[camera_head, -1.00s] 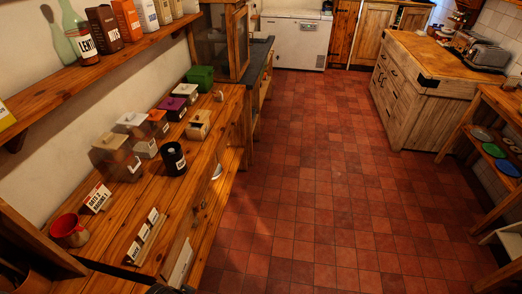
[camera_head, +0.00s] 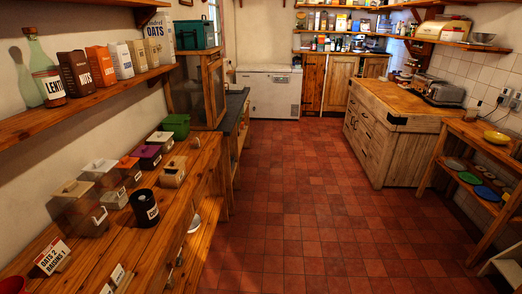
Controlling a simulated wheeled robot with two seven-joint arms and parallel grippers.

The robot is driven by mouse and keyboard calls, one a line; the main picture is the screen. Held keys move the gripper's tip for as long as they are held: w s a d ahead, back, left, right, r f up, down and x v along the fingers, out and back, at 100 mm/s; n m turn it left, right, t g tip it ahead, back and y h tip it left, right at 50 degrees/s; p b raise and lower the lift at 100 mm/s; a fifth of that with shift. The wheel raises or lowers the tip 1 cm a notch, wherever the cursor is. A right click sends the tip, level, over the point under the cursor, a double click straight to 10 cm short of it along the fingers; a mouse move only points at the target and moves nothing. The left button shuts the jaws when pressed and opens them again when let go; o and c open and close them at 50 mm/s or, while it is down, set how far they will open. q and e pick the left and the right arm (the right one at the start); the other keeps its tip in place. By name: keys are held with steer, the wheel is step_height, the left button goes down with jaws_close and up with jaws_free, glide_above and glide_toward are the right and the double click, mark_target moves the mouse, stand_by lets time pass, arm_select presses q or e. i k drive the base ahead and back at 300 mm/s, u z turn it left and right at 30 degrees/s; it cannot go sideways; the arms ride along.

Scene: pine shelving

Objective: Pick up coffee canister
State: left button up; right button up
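A black cylindrical canister (camera_head: 144,207) with a pale label stands upright near the front edge of the wooden shelf top (camera_head: 178,212) on the left. The label is too small to read, so I cannot tell if it is the coffee canister. Behind it toward the wall are several square lidded canisters, among them a clear one (camera_head: 80,208), a purple one (camera_head: 147,155) and a green one (camera_head: 175,125). Neither of my grippers is in view.
An upper shelf (camera_head: 90,98) with a bottle and boxes overhangs the canisters. The tiled floor (camera_head: 300,210) is clear, with a wooden counter (camera_head: 390,125) at right.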

mark_target(147, 213)
steer(key=u, duration=0.1)
steer(key=i, duration=2.1)
steer(key=u, duration=2.5)
steer(key=i, duration=0.35)
steer(key=z, duration=0.05)
